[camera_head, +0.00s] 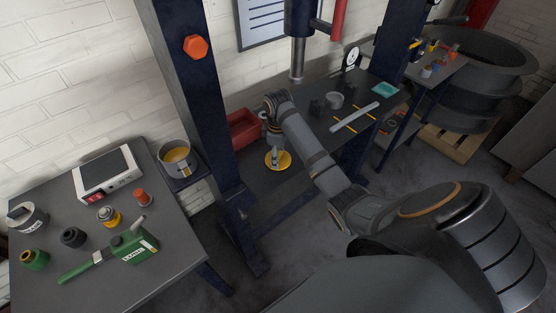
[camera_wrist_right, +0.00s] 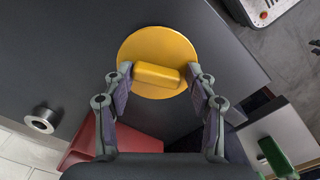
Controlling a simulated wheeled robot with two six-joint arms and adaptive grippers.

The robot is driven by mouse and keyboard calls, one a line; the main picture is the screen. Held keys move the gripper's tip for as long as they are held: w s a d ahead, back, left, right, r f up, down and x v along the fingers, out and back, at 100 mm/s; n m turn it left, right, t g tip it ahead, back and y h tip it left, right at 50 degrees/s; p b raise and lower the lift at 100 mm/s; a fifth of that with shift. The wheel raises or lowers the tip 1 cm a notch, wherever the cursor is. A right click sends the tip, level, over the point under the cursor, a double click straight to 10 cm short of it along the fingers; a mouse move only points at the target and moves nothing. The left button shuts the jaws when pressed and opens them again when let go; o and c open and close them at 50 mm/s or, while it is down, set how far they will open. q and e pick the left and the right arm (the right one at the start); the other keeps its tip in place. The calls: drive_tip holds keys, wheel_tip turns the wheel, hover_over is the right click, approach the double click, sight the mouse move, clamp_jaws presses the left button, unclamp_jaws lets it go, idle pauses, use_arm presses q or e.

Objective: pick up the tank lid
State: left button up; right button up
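The tank lid (camera_head: 285,162) is a yellow disc lying on a dark surface between the posts of the press. In the right wrist view the lid (camera_wrist_right: 150,48) has a raised yellow bar handle (camera_wrist_right: 158,75) across it. My right gripper (camera_head: 274,147) points down over the lid. In the wrist view its fingertips (camera_wrist_right: 159,71) stand apart, one beside each end of the handle, with narrow gaps seeming to show. Whether the tips are level with the handle I cannot tell. My left gripper is out of view.
A red bin (camera_head: 242,128) stands close behind the lid. A blue press post (camera_head: 200,95) rises to its left. An open pot (camera_head: 175,158) with yellow inside stands on a small shelf. The left table (camera_head: 185,235) holds a green tool, small containers and a white device.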

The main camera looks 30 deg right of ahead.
drive_tip(key=shift+s+f, duration=0.3)
drive_tip(key=shift+f, duration=0.2)
drive_tip(key=shift+c, duration=0.3)
drive_tip(key=r, duration=0.3)
drive_tip(key=shift+w+d, duration=0.15)
drive_tip(key=shift+w, duration=0.2)
drive_tip(key=c, duration=0.3)
drive_tip(key=s+a+r+p, duration=0.1)
drive_tip(key=r+p, duration=0.1)
drive_tip(key=s+a+r+p, duration=0.1)
drive_tip(key=r+p, duration=0.1)
drive_tip(key=p, duration=0.1)
drive_tip(key=s+a+r+p, duration=0.1)
drive_tip(key=r+p, duration=0.1)
drive_tip(key=shift+s+r+p, duration=0.15)
drive_tip(key=shift+r+p, duration=0.15)
drive_tip(key=shift+r, duration=0.05)
drive_tip(key=shift+c, duration=0.2)
drive_tip(key=s+a+r+p, duration=0.3)
drive_tip(key=s+a+p, duration=0.3)
drive_tip(key=s, duration=0.1)
drive_tip(key=shift+s+a+r, duration=0.15)
drive_tip(key=shift+s+r, duration=0.05)
drive_tip(key=shift+r, duration=0.1)
